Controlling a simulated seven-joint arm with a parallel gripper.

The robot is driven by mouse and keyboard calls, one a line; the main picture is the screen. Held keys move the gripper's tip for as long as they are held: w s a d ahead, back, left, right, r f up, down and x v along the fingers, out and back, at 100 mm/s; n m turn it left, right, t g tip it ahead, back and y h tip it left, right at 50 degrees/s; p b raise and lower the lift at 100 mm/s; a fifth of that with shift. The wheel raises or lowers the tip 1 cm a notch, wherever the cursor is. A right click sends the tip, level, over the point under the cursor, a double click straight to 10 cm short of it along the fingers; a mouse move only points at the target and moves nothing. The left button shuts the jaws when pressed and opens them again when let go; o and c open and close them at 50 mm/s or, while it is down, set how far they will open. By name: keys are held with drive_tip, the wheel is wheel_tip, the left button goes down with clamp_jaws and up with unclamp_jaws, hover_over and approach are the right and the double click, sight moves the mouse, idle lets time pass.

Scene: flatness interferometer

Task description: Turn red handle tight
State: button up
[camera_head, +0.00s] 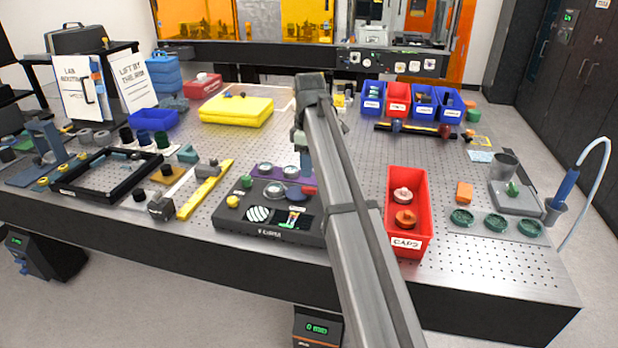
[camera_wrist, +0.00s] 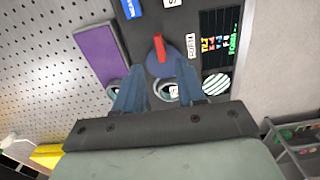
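The red handle (camera_wrist: 160,47) is a narrow bar on a round blue knob (camera_wrist: 157,64) on top of a black instrument box (camera_wrist: 138,35). In the head view, a bit of the red handle (camera_head: 309,190) shows below my gripper (camera_head: 306,168), and the black box (camera_head: 275,237) sits at the table's front edge. In the wrist view my gripper (camera_wrist: 158,70) is open, its two blue fingers apart on either side of the knob. The handle lies between and just ahead of the fingertips. I cannot tell whether the fingers touch the knob.
A small screen (camera_wrist: 220,40) and striped disc (camera_wrist: 216,83) are right of the handle in the wrist view; a purple plate (camera_wrist: 98,52) is left.

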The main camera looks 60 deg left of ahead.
wheel_tip(320, 180, up, 7)
idle(0.3)
idle(0.5)
